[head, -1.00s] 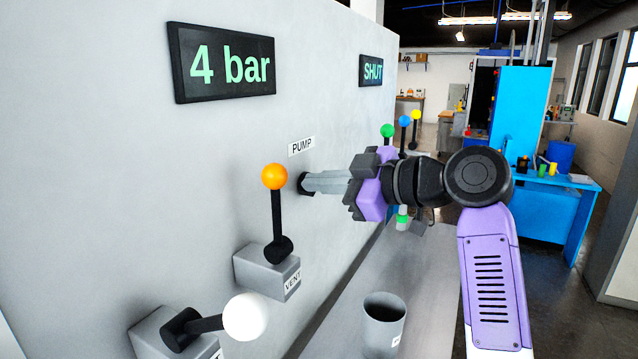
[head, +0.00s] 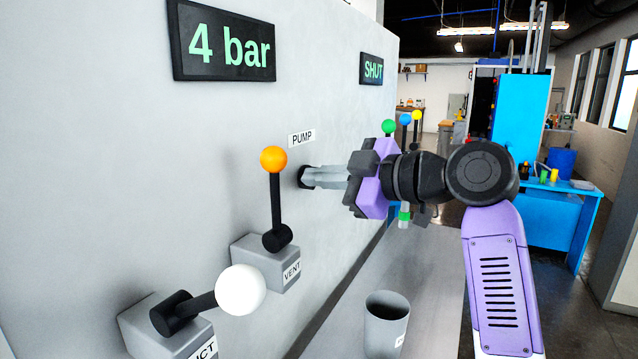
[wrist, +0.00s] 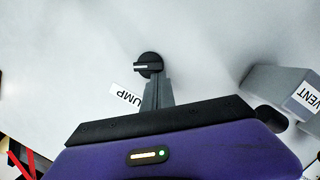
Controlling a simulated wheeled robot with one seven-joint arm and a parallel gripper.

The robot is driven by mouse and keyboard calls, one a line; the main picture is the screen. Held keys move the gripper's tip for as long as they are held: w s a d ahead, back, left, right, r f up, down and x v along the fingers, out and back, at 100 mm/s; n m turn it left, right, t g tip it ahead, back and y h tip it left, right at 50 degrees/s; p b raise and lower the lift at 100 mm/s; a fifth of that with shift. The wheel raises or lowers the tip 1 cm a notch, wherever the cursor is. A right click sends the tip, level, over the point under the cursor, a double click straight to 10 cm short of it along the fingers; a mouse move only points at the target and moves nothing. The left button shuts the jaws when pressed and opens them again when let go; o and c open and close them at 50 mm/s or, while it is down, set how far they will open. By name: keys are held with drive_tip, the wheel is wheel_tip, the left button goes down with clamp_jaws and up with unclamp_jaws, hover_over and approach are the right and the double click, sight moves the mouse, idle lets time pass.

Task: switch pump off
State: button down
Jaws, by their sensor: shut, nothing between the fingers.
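The pump control is a black round knob (head: 303,177) on the grey panel, just below the PUMP label (head: 302,138). In the wrist view the knob (wrist: 149,64) shows a light pointer line lying nearly level across it. My gripper (head: 311,177) is shut and empty, its grey fingers reaching to the knob. In the wrist view the fingertips (wrist: 153,82) overlap the knob's lower edge; I cannot tell whether they touch it. In the head view the fingers hide part of the knob.
An orange-ball lever on the VENT block (head: 265,262) stands left of the gripper, with a white-ball lever (head: 240,290) nearer. A grey cup (head: 386,325) stands on the ledge below. Displays read "4 bar" (head: 222,40) and "SHUT" (head: 372,69). Several ball-topped levers lie beyond my gripper.

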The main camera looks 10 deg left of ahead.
drive_tip(key=f+n+b, duration=0.1)
drive_tip(key=n+b, duration=0.1)
drive_tip(key=b, duration=0.3)
drive_tip(key=shift+s+f+t, duration=0.1)
drive_tip(key=shift+f+t, duration=0.25)
drive_tip(key=shift+t, duration=0.05)
drive_tip(key=n+b, duration=0.1)
drive_tip(key=b, duration=0.1)
drive_tip(key=n+b, duration=0.1)
drive_tip(key=shift+f+n+t+b, duration=0.3)
drive_tip(key=shift+f+n+b, duration=0.05)
drive_tip(key=shift+n, duration=0.05)
drive_tip(key=n+b, duration=0.2)
drive_tip(key=shift+f+n+t+y, duration=0.1)
drive_tip(key=shift+n+t+y, duration=0.2)
drive_tip(key=shift+t+y, duration=0.1)
drive_tip(key=shift+a, duration=0.1)
